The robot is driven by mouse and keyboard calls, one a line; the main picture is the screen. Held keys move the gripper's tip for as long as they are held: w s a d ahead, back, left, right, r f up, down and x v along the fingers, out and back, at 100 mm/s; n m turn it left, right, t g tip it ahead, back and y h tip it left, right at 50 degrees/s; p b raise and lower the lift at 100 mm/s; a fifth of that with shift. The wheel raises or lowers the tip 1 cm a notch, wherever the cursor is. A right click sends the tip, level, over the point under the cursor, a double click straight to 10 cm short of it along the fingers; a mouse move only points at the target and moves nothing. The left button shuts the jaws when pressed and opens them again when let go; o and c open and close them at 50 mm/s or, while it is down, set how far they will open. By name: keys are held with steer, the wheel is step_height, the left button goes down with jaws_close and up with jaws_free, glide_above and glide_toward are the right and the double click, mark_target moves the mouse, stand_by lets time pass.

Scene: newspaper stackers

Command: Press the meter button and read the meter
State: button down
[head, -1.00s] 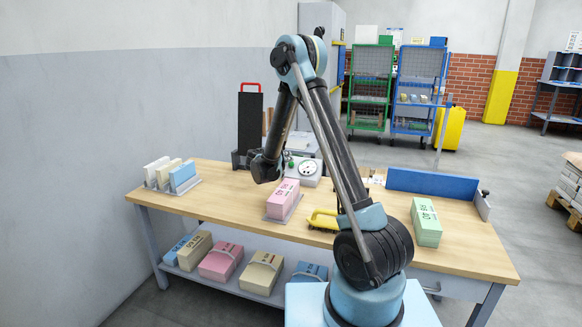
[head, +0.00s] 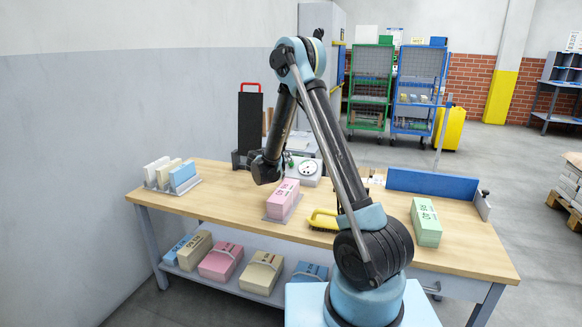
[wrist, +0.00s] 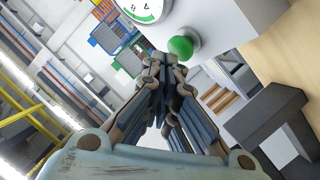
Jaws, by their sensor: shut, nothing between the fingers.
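The meter (head: 312,180) is a pale box with a round white dial on the wooden workbench (head: 235,210). In the wrist view, part of its dial (wrist: 143,8) shows at the top edge, cut off by the frame, so I cannot read it. The round green meter button (wrist: 181,46) sticks out beside the dial. My gripper (wrist: 163,65) is shut and empty, its tips close to the button; I cannot tell if they touch. In the head view my gripper (head: 266,168) is a dark shape just left of the meter, above the bench.
A pink block (head: 283,198) stands in front of the meter, with a yellow-handled tool (head: 323,219) to its right. A black upright device (head: 250,125) stands behind left. A rack of cards (head: 172,178) is at left, a green block (head: 426,222) at right.

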steer(key=shift+w+f, duration=0.25)
steer(key=shift+f, duration=0.15)
stand_by(0.8)
steer(key=shift+s+r, duration=0.1)
steer(key=shift+s+a+r, duration=0.1)
steer(key=shift+s+r, duration=0.25)
steer(key=shift+r, duration=0.3)
steer(key=shift+r, duration=0.1)
steer(key=r, duration=0.1)
steer(key=s+r, duration=0.2)
steer(key=r, duration=0.1)
steer(key=shift+s+a+r, duration=0.1)
steer(key=shift+s+a, duration=0.1)
steer(key=shift+a, duration=0.2)
stand_by(0.3)
